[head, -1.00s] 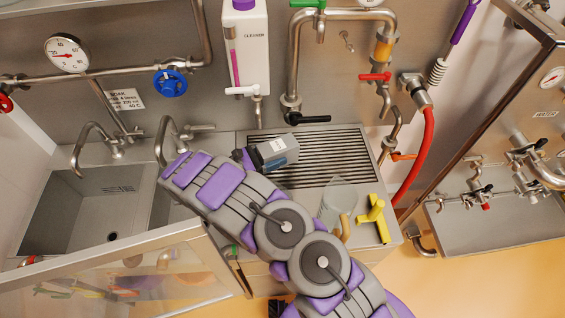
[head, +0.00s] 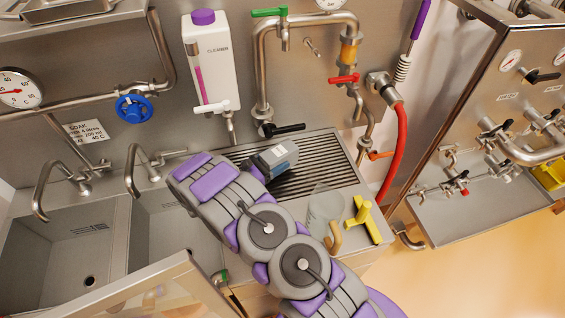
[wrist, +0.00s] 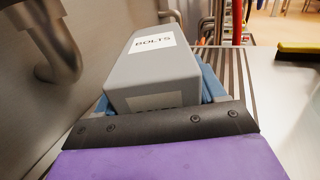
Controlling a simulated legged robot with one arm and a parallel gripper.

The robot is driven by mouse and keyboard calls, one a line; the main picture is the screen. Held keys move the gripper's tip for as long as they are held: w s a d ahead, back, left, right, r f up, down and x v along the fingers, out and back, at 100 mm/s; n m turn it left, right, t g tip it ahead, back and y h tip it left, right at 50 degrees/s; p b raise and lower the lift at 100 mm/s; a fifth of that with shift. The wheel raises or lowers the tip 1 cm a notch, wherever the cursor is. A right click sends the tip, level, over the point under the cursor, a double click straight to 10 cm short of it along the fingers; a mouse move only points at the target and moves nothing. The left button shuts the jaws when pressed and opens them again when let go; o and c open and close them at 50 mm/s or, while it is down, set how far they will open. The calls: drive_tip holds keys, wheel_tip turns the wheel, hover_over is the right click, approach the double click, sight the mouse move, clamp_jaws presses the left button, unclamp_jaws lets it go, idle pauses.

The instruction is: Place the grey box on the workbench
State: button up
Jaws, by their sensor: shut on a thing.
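The grey box (head: 279,154) has a white label and is held at the end of my arm, over the ribbed drainer of the steel workbench (head: 345,258). In the wrist view the grey box (wrist: 150,65) fills the middle, and its label reads BOLTS. My gripper (head: 262,165) is shut on it; in the wrist view the gripper's dark edge (wrist: 160,122) lies in front of the box. Blue parts show along the box's lower sides. The box's underside is hidden, so I cannot tell whether it touches the ribs.
Sinks (head: 65,240) lie at left. Taps, a cleaner bottle (head: 211,62) and a red hose (head: 397,150) are behind. Ribs right of the box are clear.

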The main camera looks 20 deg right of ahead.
sight(287, 156)
drive_tip(key=shift+x, duration=0.95)
drive_tip(key=d, duration=0.2)
drive_tip(key=shift+w+d+f, duration=0.25)
drive_tip(key=shift+f, duration=0.1)
wheel_tip(287, 156, down, 2)
drive_tip(key=shift+a+f+b, duration=0.1)
drive_tip(key=shift+f+b, duration=0.15)
drive_tip(key=shift+b, duration=0.1)
drive_tip(key=shift+a+f, duration=0.15)
drive_tip(key=shift+f, duration=0.05)
drive_tip(key=shift+a+r, duration=0.1)
drive_tip(key=shift+a, duration=0.2)
drive_tip(key=o, duration=0.8)
drive_tip(key=shift+d, duration=0.15)
drive_tip(key=o, duration=0.4)
drive_tip(key=shift+d, duration=0.3)
drive_tip(key=shift+o, duration=0.2)
drive_tip(key=shift+a, duration=0.1)
drive_tip(key=shift+a, duration=0.15)
